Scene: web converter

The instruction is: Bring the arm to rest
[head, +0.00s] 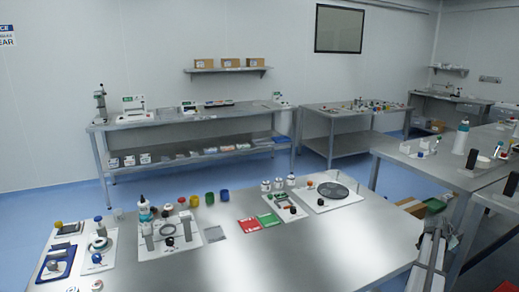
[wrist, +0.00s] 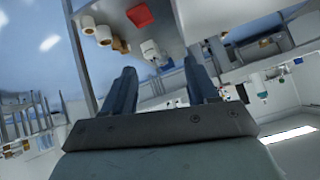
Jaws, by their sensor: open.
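My gripper (wrist: 160,66) shows in the wrist view with its two dark fingers spread apart and nothing between them. The wrist view is strongly tilted, with benches and shelves behind the fingers at a distance. The fingers touch nothing that I can see. In the head view I cannot make out my gripper.
In the head view a steel table (head: 290,250) fills the front, with several fixtures, bottles and cups along its far side. Its near middle is clear. A long bench (head: 190,122) stands along the back wall. More benches (head: 445,170) stand at the right. Blue floor (head: 340,180) lies between them.

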